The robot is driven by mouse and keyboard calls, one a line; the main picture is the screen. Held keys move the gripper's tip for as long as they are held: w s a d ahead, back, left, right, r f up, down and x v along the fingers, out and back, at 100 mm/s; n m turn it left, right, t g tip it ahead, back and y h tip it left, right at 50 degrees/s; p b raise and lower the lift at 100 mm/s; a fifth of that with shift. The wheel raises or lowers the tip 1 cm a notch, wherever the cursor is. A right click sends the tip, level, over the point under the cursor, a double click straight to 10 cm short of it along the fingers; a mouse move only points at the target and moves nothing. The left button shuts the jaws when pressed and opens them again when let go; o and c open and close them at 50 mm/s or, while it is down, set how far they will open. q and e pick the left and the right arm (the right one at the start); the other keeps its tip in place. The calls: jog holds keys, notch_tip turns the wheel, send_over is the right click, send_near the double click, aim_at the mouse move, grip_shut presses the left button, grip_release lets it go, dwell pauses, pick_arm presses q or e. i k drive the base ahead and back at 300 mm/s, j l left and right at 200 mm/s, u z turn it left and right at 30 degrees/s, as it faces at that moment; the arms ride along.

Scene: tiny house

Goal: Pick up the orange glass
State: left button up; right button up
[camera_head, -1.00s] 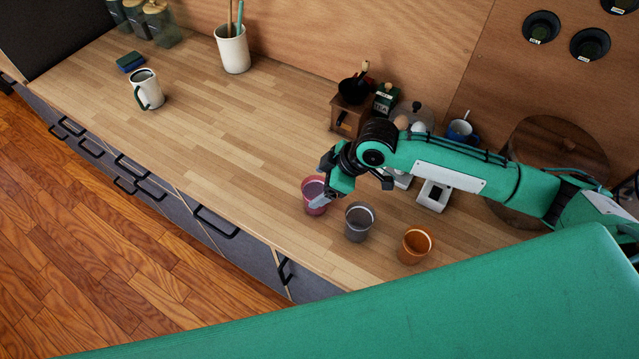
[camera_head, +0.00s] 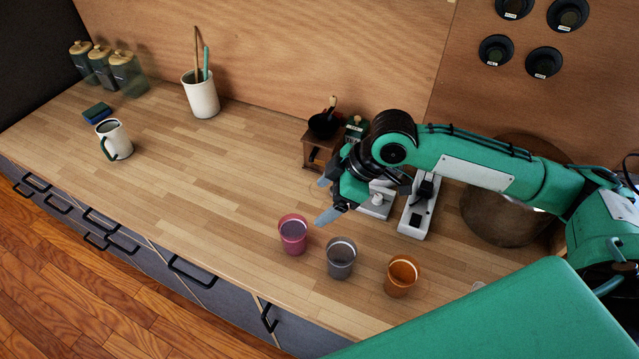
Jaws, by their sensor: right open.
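The orange glass (camera_head: 401,277) stands upright on the wooden counter, at the right end of a row of three glasses. A grey glass (camera_head: 341,258) stands left of it, and a pink glass (camera_head: 293,234) is further left. My right gripper (camera_head: 325,199) is open and empty. In the picture it is above and left of the orange glass, just beyond the pink glass, with its fingers pointing left. It appears apart from all three glasses. My left gripper is not in view.
A white scale-like device (camera_head: 416,217) stands behind the glasses. A coffee grinder (camera_head: 318,153) is near the wall. A utensil crock (camera_head: 201,97) and a white mug (camera_head: 114,140) stand left. The counter's middle is clear.

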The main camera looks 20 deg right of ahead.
aim_at(403, 270)
jog(key=k+j, duration=0.25)
jog(key=k, duration=0.2)
jog(key=k+j, duration=0.25)
jog(key=k, duration=0.25)
jog(key=k+j, duration=0.25)
jog(key=k, duration=0.2)
